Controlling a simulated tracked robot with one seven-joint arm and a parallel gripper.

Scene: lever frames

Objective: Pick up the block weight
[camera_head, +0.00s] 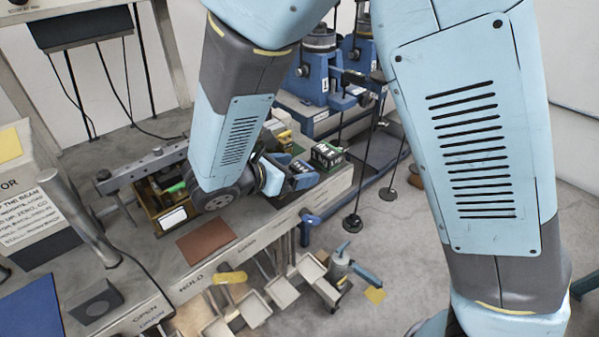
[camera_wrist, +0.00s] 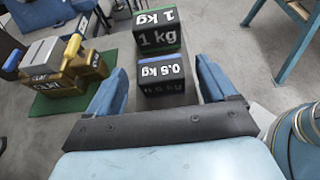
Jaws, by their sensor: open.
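In the wrist view a dark block weight marked 0.5 kg (camera_wrist: 162,80), with a blue stripe, stands between the two blue fingers of my gripper (camera_wrist: 163,80). The fingers are open, one on each side, with gaps between them and the block. Just beyond it is a larger dark block weight marked 1 kg (camera_wrist: 157,38), with a green stripe. In the head view my gripper (camera_head: 299,174) is low over the bench end, and the 1 kg block (camera_head: 327,155) stands just past it. The 0.5 kg block is partly hidden there by my gripper.
A brass-coloured block with a grey top (camera_wrist: 63,72) stands on a green mat left of the fingers. A wooden tray (camera_head: 154,206) and brown mat (camera_head: 206,241) lie on the bench. Blue stands (camera_head: 310,75) rise behind. Round weights hang on rods (camera_head: 352,221) off the bench's right side.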

